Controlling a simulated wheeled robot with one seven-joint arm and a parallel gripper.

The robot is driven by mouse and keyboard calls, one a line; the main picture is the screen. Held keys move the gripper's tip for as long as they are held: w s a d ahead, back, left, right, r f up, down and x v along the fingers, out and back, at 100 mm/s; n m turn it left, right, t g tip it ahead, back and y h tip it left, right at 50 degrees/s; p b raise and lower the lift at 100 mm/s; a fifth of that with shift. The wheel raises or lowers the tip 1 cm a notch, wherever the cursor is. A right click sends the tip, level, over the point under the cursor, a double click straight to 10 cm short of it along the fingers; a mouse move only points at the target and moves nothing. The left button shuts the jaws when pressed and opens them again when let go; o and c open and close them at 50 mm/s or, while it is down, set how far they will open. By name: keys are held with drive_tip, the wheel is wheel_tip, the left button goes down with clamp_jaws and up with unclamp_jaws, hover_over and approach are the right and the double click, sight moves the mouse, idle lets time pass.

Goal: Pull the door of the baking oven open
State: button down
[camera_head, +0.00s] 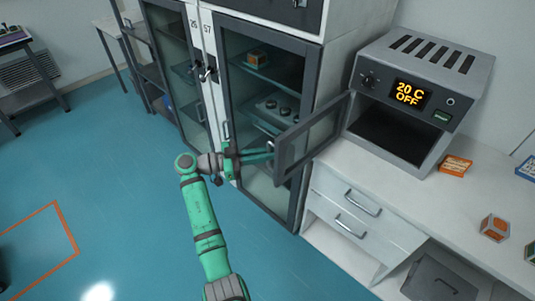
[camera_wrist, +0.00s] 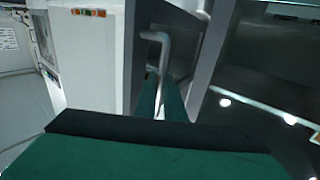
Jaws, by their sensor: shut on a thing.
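The baking oven (camera_head: 372,103) stands on the white bench; its display reads "20 C OFF". Its dark-framed glass door (camera_head: 316,134) stands swung out to the left, and the dark chamber shows. My green gripper (camera_head: 271,150) is at the outer edge of the door, shut on the door handle. In the wrist view the grey bent handle (camera_wrist: 165,50) runs down between my green fingers (camera_wrist: 161,100). The exact grip point is partly hidden by the fingers and the gripper body.
A tall glass-fronted cabinet (camera_head: 309,90) stands just behind my gripper and the door, left of the oven. White drawers (camera_head: 350,200) are below the oven. An orange box (camera_head: 455,165) and other small boxes lie on the bench to the right. The blue floor at left is mostly free.

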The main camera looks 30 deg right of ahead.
drive_tip(key=shift+s+d+f, duration=0.1)
drive_tip(key=shift+s+d, duration=0.05)
drive_tip(key=shift+d, duration=0.25)
drive_tip(key=shift+a, duration=0.15)
drive_tip(key=c, duration=1.8)
unclamp_jaws()
drive_tip(key=shift+d, duration=0.25)
drive_tip(key=shift+c, duration=0.2)
drive_tip(key=shift+a, duration=0.45)
drive_tip(key=v, duration=1.1)
drive_tip(key=shift+f, duration=0.1)
